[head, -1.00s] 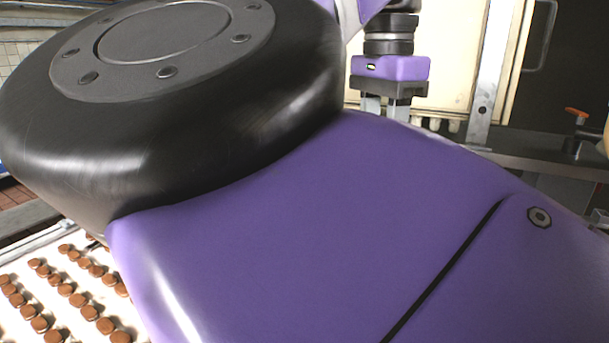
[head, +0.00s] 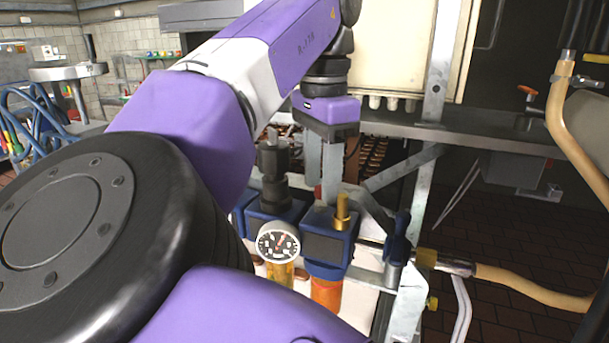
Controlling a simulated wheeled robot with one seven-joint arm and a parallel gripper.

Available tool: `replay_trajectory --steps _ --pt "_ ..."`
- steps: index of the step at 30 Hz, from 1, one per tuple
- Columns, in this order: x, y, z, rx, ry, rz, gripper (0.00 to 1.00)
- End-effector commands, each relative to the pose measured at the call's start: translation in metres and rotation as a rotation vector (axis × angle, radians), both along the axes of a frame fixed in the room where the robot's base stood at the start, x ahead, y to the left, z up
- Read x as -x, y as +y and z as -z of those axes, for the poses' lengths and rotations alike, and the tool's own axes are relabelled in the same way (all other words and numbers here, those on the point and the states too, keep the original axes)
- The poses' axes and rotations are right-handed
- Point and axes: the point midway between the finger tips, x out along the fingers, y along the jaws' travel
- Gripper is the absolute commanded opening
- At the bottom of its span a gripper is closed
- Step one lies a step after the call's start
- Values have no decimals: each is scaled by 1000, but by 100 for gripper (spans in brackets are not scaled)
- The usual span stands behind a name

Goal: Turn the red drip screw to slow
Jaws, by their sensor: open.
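A small patch of red (head: 318,193), which may be the red drip screw, shows just below and between the fingers of my gripper (head: 321,186). Most of it is hidden, and its setting cannot be read. It is on or behind the blue-and-black air unit (head: 325,245), which has a round white dial gauge (head: 278,243), a brass fitting (head: 342,212) and an orange bowl (head: 326,292). My gripper points down with its fingers apart. I cannot tell whether a finger touches the red part.
A black knob (head: 272,160) stands left of my gripper. A blue-handled valve (head: 398,240) and a tan hose (head: 530,285) lie to the right. A metal upright (head: 425,200) and rail (head: 400,170) stand behind. My own arm covers the lower left.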

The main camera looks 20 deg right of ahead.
Motion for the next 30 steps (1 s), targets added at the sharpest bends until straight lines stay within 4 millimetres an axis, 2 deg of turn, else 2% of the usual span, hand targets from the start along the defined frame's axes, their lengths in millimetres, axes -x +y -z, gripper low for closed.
replay_trajectory --steps 1,7,20,30 --pt "0 0 0 0 0 0 40" --pt "0 0 0 0 0 0 0" --pt "0 0 0 0 0 -47 0" --pt "0 0 -1 1 0 -280 0"
